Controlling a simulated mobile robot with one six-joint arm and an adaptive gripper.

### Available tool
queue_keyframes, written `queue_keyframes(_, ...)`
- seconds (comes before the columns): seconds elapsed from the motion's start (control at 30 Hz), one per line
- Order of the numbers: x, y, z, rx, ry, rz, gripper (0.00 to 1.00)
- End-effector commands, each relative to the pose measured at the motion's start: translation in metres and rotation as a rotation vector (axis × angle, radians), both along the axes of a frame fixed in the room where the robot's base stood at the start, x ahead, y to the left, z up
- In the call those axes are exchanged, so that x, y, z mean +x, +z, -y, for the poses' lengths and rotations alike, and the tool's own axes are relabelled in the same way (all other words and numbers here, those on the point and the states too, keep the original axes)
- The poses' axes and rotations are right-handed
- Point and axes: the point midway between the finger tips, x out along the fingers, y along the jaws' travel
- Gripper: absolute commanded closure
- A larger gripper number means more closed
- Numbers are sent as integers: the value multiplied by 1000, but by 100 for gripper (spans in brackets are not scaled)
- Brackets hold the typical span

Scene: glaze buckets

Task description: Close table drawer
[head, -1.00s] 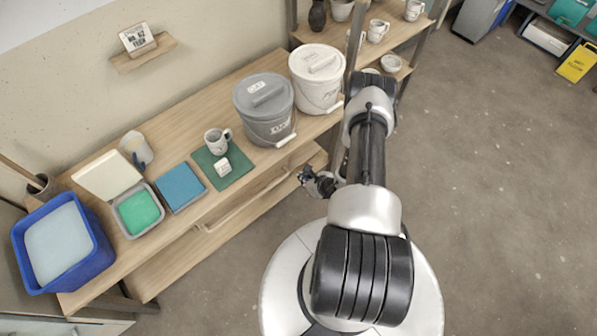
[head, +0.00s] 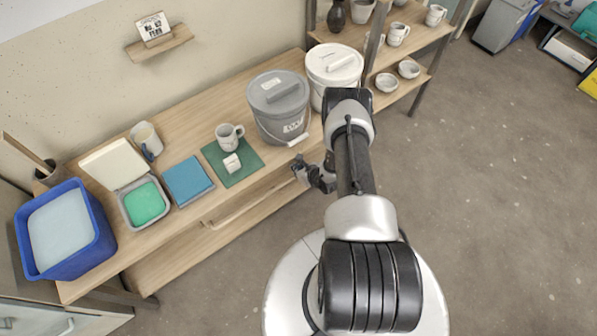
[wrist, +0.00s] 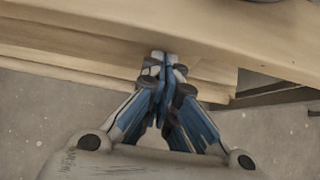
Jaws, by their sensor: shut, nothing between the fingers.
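The wooden table (head: 180,226) runs diagonally along the wall in the head view. Its drawer (head: 250,204) shows as a pale wooden strip below the front edge of the tabletop and seems to stick out a little. In the wrist view the drawer (wrist: 75,57) lies under the tabletop edge. My gripper (head: 298,165) is shut and empty by the drawer's right end. In the wrist view my gripper (wrist: 163,56) has its fingertips together at the drawer front; I cannot tell whether they touch it.
A grey bucket (head: 279,98) and a white bucket (head: 334,65) stand on the table above my gripper. A mug (head: 228,137), a blue tub (head: 98,240) and trays are further left. A shelf (head: 400,90) stands at the right.

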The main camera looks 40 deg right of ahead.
Motion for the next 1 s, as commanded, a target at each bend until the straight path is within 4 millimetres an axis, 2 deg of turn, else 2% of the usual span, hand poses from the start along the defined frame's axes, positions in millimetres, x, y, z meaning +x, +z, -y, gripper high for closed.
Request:
queue_keyframes(0.17, 2, 0, 0, -1, 1, 1, 100)
queue_keyframes(0.4, 29, -1, -1, -4, 4, 7, 100)
queue_keyframes(0.57, 33, 4, 0, -6, 5, 14, 100)
queue_keyframes(0.83, 30, 8, 0, -6, 6, 14, 100)
queue_keyframes(1.0, 13, 21, 1, -3, 5, 8, 100)
